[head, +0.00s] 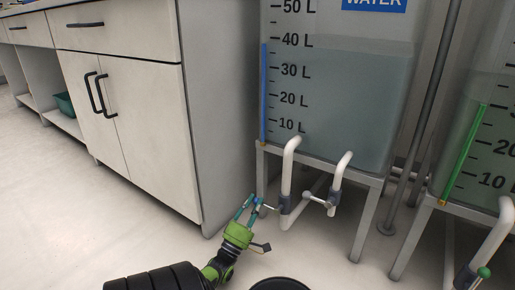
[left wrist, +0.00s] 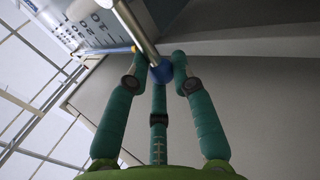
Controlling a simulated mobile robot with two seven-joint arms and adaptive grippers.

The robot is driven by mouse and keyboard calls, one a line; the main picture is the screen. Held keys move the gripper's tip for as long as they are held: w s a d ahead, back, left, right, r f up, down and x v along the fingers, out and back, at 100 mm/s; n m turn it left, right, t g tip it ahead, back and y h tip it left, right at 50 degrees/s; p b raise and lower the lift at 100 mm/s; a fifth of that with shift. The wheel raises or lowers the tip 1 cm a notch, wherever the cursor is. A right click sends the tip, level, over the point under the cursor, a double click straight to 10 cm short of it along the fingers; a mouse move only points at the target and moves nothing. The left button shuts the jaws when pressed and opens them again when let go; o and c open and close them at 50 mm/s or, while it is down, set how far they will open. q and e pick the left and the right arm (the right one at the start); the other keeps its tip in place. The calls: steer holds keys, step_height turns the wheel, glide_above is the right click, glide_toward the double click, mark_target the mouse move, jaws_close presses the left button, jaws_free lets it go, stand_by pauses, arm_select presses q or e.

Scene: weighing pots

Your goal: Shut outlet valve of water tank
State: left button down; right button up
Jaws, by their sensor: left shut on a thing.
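The water tank (head: 350,100) is a clear tank with a litre scale and a blue "WATER" label, standing on a grey metal stand. Its water surface is near the 40 L mark. White pipes (head: 287,175) with grey valve bodies run at the front below the tank. A metal valve lever with a blue knob (head: 258,201) sticks out left from the left pipe. My left gripper (head: 253,199) is shut on this knob. In the left wrist view the teal fingers (left wrist: 160,66) close around the blue knob (left wrist: 162,74) at the end of the metal rod. My right gripper is not in view.
A white cabinet (head: 140,120) stands close to the left of the tank. A second tank (head: 490,130) with a green level bar, a white pipe and a green knob (head: 484,272) stands at the right. A grey vertical pole (head: 425,110) rises between the tanks. The floor in front is clear.

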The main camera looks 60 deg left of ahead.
arm_select(q)
steer(key=shift+a+f, duration=0.1)
steer(key=shift+a, duration=0.1)
steer(key=c, duration=1.1)
jaws_free()
steer(key=shift+f, duration=0.1)
steer(key=shift+d+r, duration=0.1)
steer(key=shift+r, duration=0.1)
steer(key=shift+r, duration=0.3)
step_height(320, 180, up, 9)
steer(key=shift+r, duration=0.1)
